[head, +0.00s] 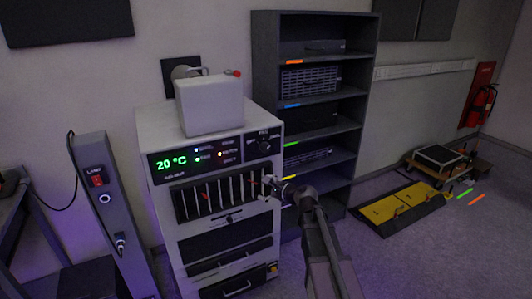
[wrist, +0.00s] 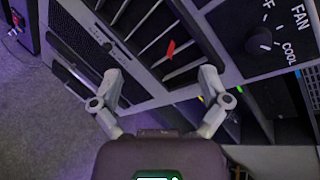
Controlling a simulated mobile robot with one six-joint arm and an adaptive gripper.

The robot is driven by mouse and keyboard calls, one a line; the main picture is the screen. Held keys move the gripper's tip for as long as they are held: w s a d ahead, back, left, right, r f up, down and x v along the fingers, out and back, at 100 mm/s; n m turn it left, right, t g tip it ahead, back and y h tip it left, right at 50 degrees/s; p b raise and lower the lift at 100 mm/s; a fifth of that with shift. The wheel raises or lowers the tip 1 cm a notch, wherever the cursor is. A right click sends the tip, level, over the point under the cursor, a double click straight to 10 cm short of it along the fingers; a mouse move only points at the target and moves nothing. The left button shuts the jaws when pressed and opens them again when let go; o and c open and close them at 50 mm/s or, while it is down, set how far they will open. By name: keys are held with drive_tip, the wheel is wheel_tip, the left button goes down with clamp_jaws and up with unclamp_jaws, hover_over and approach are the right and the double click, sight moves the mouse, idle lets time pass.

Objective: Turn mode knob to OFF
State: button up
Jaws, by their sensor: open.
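The mode knob (head: 264,146) is a dark round knob on the upper right of the white cabinet's front panel (head: 217,255). In the wrist view the knob (wrist: 260,41) is at the upper right, with FAN, COOL and part of another label ending in "FF" around it. I cannot tell for sure which label its pointer faces. My gripper (head: 272,187) is in front of the vent slats, below the knob and apart from it. In the wrist view my gripper (wrist: 160,78) has its fingers spread and empty, with the knob off to the right.
A green display (head: 171,163) reads 20 °C. A dark shelf rack (head: 265,70) stands right beside the cabinet. A grey post with a red switch (head: 97,180) stands left.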

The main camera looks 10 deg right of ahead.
sight(267, 149)
drive_tip(key=w+d+r+m+t+h+b, duration=0.1)
drive_tip(key=w+d+r+m+t+h, duration=0.1)
drive_tip(key=w+d+r+m+t, duration=0.2)
drive_tip(key=w+d+m+t, duration=0.1)
drive_tip(key=w+d+m, duration=0.2)
drive_tip(key=m, duration=0.5)
drive_tip(key=shift+d+r+h, duration=0.2)
drive_tip(key=shift+d+h, duration=0.1)
drive_tip(key=shift+d, duration=0.15)
drive_tip(key=shift+w+a, duration=0.1)
drive_tip(key=shift+w, duration=0.1)
drive_tip(key=x, duration=1.3)
drive_tip(key=shift+w+r, duration=0.15)
drive_tip(key=shift+w, duration=0.15)
drive_tip(key=shift+c, duration=0.2)
drive_tip(key=c, duration=1.1)
